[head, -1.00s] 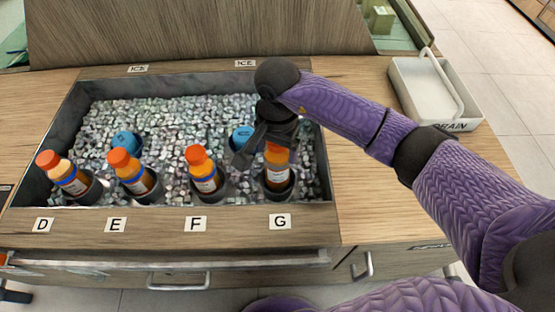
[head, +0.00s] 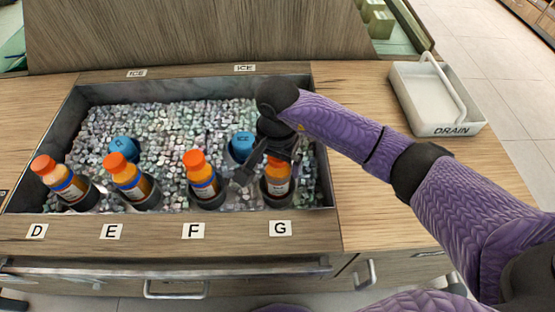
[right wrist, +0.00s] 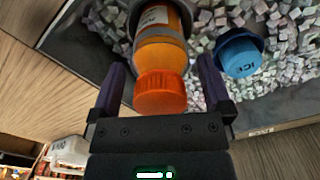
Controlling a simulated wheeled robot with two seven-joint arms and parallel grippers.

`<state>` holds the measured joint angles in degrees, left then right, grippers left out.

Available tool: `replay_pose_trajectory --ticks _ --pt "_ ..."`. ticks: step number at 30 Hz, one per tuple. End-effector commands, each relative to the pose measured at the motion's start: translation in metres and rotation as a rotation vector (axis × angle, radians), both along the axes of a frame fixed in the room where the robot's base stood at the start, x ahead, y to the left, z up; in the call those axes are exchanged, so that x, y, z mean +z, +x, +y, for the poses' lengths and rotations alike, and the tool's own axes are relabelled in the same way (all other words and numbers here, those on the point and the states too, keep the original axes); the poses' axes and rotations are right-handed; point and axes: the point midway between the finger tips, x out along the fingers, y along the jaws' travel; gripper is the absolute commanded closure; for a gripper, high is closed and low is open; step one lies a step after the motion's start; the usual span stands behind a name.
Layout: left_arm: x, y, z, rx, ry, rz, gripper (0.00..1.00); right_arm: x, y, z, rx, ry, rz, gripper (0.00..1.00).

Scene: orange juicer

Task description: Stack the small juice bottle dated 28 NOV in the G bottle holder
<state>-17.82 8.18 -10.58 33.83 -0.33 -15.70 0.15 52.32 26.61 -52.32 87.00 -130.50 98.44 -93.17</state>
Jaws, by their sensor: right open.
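A small juice bottle (head: 278,178) with an orange cap stands in the dark holder (head: 280,198) behind the G label (head: 281,228). Its date cannot be read. My right gripper (head: 264,165) is over this bottle in the head view and hides its cap. In the right wrist view the bottle's orange cap (right wrist: 160,93) lies between the two spread fingers of the right gripper (right wrist: 162,85), with gaps at both sides. The right gripper is open. My left gripper is not in view.
Similar bottles stand tilted in the D (head: 66,182), E (head: 130,178) and F (head: 203,178) holders. Blue ICE-marked caps (head: 242,147) show in the ice bin (head: 200,112). A white DRAIN tray (head: 436,100) is on the right counter.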

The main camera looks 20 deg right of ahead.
Motion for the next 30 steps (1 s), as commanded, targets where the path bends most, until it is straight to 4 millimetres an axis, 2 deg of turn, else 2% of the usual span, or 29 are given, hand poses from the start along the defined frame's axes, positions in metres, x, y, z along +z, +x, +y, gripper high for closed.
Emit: replay_pose_trajectory --ticks 1,6,9,12,16,30 --pt "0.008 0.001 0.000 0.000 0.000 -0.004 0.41 0.016 0.001 0.000 0.001 0.000 -0.007 0.00" --pt "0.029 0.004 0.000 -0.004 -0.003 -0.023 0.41 0.068 0.001 0.000 0.001 -0.001 -0.009 0.00" --pt "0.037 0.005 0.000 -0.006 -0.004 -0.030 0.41 0.094 0.001 0.000 0.002 -0.002 -0.008 0.00" --pt "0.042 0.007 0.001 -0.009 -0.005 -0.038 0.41 0.111 0.001 0.000 0.001 -0.001 -0.005 0.00" --pt "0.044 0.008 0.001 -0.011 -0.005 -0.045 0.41 0.121 0.000 0.000 0.001 -0.001 -0.002 0.00" --pt "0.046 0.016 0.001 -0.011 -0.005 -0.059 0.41 0.125 0.000 0.000 0.001 0.000 -0.003 0.00"
